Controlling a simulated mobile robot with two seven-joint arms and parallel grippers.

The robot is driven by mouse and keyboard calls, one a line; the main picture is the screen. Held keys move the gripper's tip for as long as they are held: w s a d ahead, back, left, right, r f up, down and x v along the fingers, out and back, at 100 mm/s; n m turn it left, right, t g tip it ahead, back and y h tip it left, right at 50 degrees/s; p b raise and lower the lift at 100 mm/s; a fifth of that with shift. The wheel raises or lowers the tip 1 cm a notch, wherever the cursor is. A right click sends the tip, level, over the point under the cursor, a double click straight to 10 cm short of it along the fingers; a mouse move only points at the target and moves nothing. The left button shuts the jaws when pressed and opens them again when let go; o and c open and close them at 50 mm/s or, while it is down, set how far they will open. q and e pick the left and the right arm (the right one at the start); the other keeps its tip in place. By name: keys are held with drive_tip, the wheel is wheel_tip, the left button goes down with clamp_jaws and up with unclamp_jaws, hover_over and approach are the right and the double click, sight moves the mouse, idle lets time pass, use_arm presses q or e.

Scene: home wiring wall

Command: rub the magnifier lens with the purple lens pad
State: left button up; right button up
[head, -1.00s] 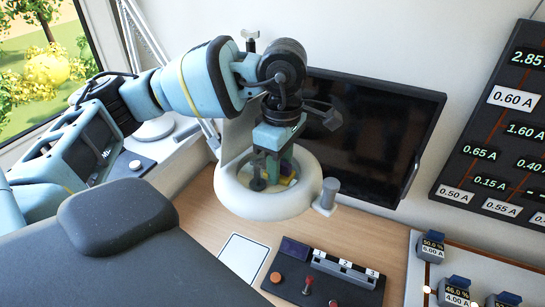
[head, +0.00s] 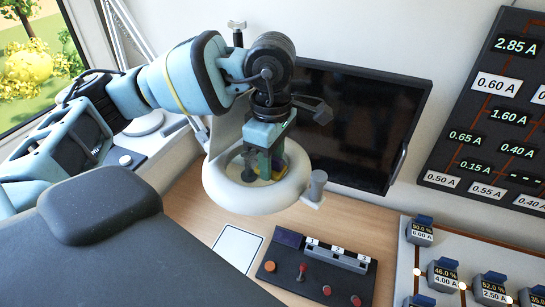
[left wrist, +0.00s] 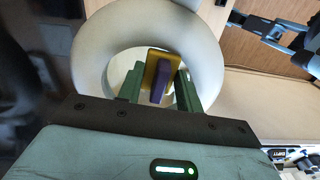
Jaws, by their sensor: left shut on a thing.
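The magnifier (head: 214,186) is a thick white ring around a lens, held above the desk in front of the black screen. My left gripper (head: 262,176) points down into the ring from above, its green fingers over the lens. In the left wrist view the left gripper (left wrist: 158,98) is shut on the lens pad (left wrist: 158,82), which shows a purple part and a yellow part. The pad lies within the ring's outline. Whether it touches the lens I cannot tell. In the head view the fingers mostly hide the pad. My right gripper is not in view.
A dark control box (head: 315,275) with a red lever and buttons sits on the wooden desk, beside a white pad (head: 238,248). The black screen (head: 350,125) stands close behind the ring. A board with several small meters (head: 445,275) is at the right.

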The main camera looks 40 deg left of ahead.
sight(250, 161)
use_arm(q)
drive_tip(key=shift+a, duration=1.7)
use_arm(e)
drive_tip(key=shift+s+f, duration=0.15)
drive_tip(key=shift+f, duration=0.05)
use_arm(q)
drive_tip(key=shift+w+a+f+b, duration=0.15)
drive_tip(key=shift+a+b, duration=0.15)
drive_tip(key=shift+a, duration=1.6)
drive_tip(key=shift+r, duration=0.2)
drive_tip(key=shift+d+r, duration=0.1)
drive_tip(key=shift+d, duration=0.8)
drive_tip(key=shift+d+p, duration=0.35)
drive_tip(key=shift+d, duration=0.65)
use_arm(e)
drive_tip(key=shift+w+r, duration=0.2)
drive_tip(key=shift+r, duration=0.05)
